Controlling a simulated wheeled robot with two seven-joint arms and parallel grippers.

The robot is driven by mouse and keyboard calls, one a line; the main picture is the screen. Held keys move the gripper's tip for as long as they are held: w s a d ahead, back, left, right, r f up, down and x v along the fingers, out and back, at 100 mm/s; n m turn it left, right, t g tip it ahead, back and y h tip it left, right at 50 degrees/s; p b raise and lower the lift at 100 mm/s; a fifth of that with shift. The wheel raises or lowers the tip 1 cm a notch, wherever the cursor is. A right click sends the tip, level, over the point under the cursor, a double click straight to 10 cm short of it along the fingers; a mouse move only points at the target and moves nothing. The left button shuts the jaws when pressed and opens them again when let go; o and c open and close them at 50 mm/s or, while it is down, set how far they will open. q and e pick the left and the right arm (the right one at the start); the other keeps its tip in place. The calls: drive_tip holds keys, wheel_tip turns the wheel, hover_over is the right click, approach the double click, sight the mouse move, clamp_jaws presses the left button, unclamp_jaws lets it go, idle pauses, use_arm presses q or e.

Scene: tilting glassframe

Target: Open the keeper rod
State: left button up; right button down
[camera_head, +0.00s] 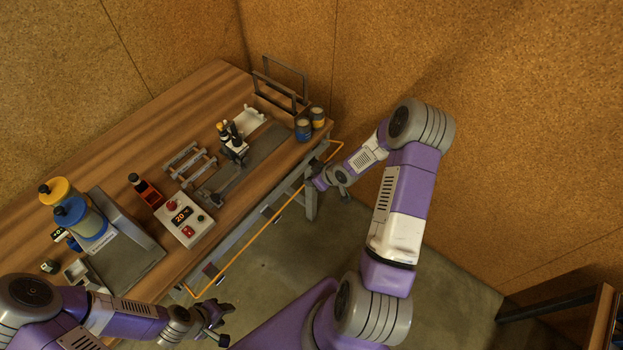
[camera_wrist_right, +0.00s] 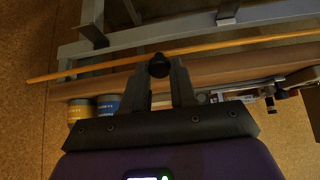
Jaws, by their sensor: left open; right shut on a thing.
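A thin orange-yellow rod (camera_head: 250,243) runs along the front side of the wooden bench, with bent ends; it also crosses the right wrist view (camera_wrist_right: 235,44). I cannot tell for sure whether it is the keeper rod. My right gripper (camera_head: 319,182) is at the bench's right front corner. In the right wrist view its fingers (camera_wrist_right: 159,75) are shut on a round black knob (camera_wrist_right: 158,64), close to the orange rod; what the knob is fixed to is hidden. My left gripper (camera_head: 224,324) is open and empty, low in front of the bench.
The bench (camera_head: 135,125) carries a control box (camera_head: 188,222), yellow and blue cylinders (camera_head: 75,208), a grey rack and a small clamp device (camera_head: 233,143). Two small cans (camera_head: 303,129) stand at its right end. The floor in front is clear.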

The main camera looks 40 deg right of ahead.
drive_tip(key=shift+w+a+r, duration=0.1)
drive_tip(key=shift+w+r, duration=0.2)
drive_tip(key=shift+w, duration=0.05)
drive_tip(key=c, duration=1.2)
unclamp_jaws()
drive_tip(key=shift+o, duration=1.4)
drive_tip(key=shift+f, duration=0.1)
drive_tip(key=shift+s, duration=0.2)
drive_tip(key=p+v, duration=0.2)
drive_tip(key=v, duration=0.5)
drive_tip(key=shift+r, duration=0.2)
